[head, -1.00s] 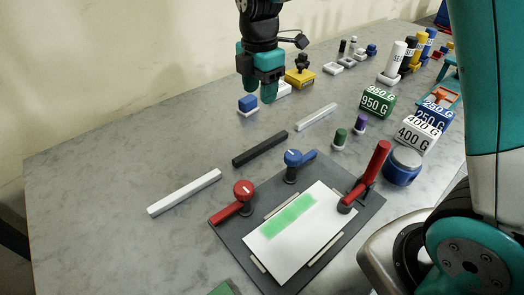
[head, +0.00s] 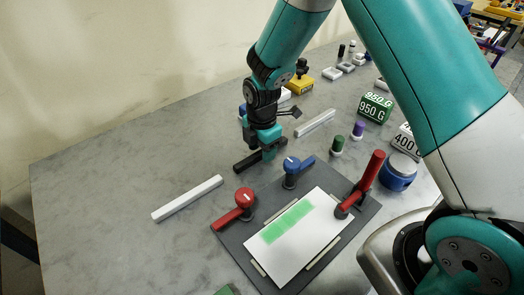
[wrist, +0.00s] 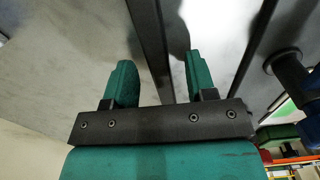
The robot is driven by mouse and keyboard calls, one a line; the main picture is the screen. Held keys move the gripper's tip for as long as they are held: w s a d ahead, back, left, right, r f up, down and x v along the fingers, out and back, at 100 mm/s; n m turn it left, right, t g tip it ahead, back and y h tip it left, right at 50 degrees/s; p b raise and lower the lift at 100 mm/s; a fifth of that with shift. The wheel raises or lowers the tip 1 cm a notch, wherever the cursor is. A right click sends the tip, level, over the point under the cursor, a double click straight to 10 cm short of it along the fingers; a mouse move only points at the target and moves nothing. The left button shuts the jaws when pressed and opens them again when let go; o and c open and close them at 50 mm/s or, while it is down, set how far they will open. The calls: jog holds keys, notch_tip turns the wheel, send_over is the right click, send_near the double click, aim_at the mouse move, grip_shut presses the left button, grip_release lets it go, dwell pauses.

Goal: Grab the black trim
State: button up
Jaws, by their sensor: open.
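The black trim (head: 244,163) is a dark straight bar lying on the grey table behind the grey fixture board. In the head view my gripper (head: 267,152) is down at the trim's middle and hides part of it. In the wrist view the trim (wrist: 150,45) runs between the two green fingers of my gripper (wrist: 157,82). The fingers are apart, one on each side of the trim, with gaps visible. I cannot tell how far the fingertips are above the table.
A white bar (head: 187,198) lies left of the trim and a clear bar (head: 315,122) lies right. The fixture board (head: 233,241) carries a red clamp (head: 244,196), a blue clamp (head: 291,165) and a taller red clamp (head: 370,180). Bare table lies at the far left.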

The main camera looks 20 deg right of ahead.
jog(key=shift+f, duration=0.25)
grip_shut()
jog(key=shift+r, duration=0.1)
